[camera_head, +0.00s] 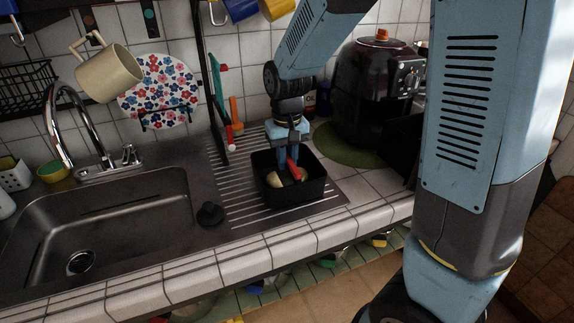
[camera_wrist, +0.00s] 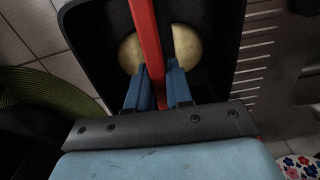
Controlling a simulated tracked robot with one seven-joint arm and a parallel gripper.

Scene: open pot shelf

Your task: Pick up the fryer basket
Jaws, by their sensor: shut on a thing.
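The fryer basket (camera_head: 310,192) is a black, open square box over the ribbed drainboard right of the sink. It also shows in the wrist view (camera_wrist: 88,30). I cannot tell whether its bottom touches the drainboard. A red bar (camera_wrist: 148,40), which looks like its handle, runs over its opening. Pale yellow round pieces (camera_wrist: 186,48) lie inside. My gripper (camera_wrist: 156,82) points down into the basket, its blue fingers shut on the red bar from both sides. In the head view, my gripper (camera_head: 292,165) hides part of the basket's inside.
A black air fryer (camera_head: 365,95) stands on a round green mat (camera_head: 345,150) at the back right. The sink (camera_head: 110,225) and its faucet (camera_head: 85,115) are at left. A black stopper (camera_head: 210,214) lies left of the basket. The tiled counter edge (camera_head: 270,255) runs in front.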

